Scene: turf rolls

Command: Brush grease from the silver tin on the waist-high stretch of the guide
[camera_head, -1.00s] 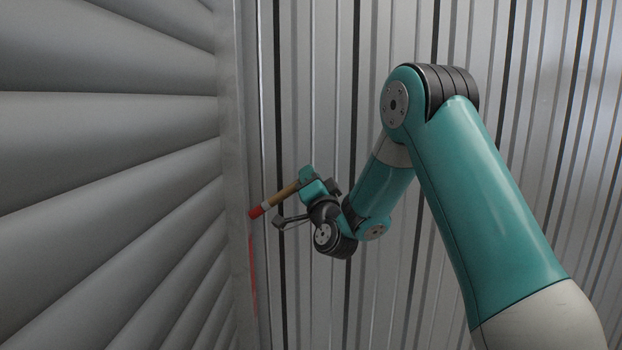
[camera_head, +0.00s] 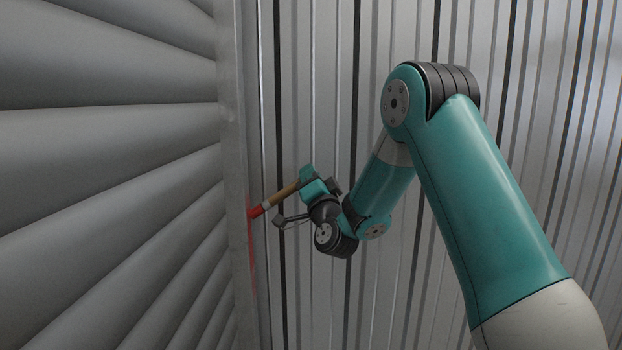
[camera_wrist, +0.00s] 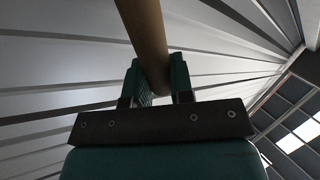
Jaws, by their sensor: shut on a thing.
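My gripper (camera_head: 307,187) is shut on a brush with a tan wooden handle (camera_head: 282,195). The brush points left and down, and its red tip (camera_head: 255,212) is at the guide (camera_head: 236,150), a pale upright metal strip; it appears to touch it. A thin red streak (camera_head: 253,265) runs down the guide below the tip. In the wrist view the handle (camera_wrist: 145,35) passes between my two teal fingers (camera_wrist: 158,85); the brush tip is out of that view. The silver tin is not in view.
Broad grey horizontal slats (camera_head: 110,150) fill the left side, up against the guide. A ribbed metal wall (camera_head: 320,90) stands behind my arm. No loose objects show near my gripper.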

